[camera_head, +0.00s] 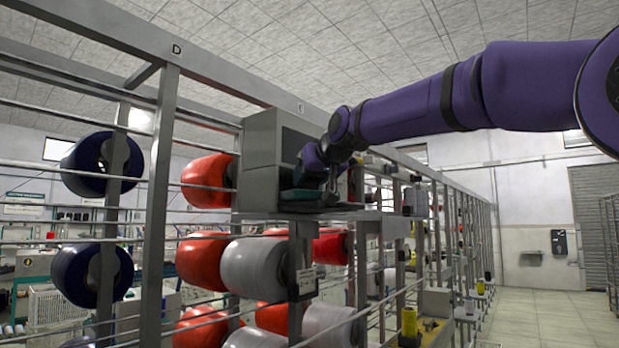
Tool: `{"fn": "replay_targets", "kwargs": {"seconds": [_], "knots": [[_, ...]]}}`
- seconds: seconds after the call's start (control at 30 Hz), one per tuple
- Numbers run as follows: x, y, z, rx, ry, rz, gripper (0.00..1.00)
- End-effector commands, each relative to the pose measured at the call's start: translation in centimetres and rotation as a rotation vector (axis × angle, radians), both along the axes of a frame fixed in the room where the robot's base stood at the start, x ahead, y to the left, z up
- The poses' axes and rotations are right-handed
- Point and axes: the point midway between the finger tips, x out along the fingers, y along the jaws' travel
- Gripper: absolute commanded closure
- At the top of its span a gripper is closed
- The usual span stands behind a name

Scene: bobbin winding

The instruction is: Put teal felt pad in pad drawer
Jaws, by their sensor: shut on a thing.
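My arm reaches in from the right, and my gripper (312,183) points down in front of a grey cabinet on the rack. My gripper is shut on the teal felt pad (303,195), a small dark teal piece at the fingertips. The pad is at the grey pad drawer (288,207), which juts out from the lower front of the cabinet (259,160). I cannot tell whether the pad touches the drawer floor. The drawer's inside is mostly hidden from this low angle.
Metal rack posts (160,190) and thin rods stand at the left. Red spools (207,181), grey spools (256,264) and dark blue spools (92,275) hang around the cabinet. A yellow spool (409,322) stands lower right. The aisle floor (540,318) at right is clear.

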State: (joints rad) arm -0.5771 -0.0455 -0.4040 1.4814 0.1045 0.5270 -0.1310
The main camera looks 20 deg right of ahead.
Motion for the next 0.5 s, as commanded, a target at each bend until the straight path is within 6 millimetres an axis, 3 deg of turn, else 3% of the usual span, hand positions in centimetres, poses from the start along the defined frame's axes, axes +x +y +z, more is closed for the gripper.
{"fn": "replay_targets", "kwargs": {"seconds": [0.33, 0.37, 0.43, 0.5], "knots": [[0.0, -0.05, -0.32, -0.001, 0.001, -0.001, 0.78], [0.0, -0.04, -0.29, -0.001, 0.001, -0.001, 0.47], [0.0, -0.03, -0.27, 0.0, 0.001, 0.0, 0.31], [0.0, -0.03, -0.27, 0.0, 0.001, 0.0, 0.28]]}}
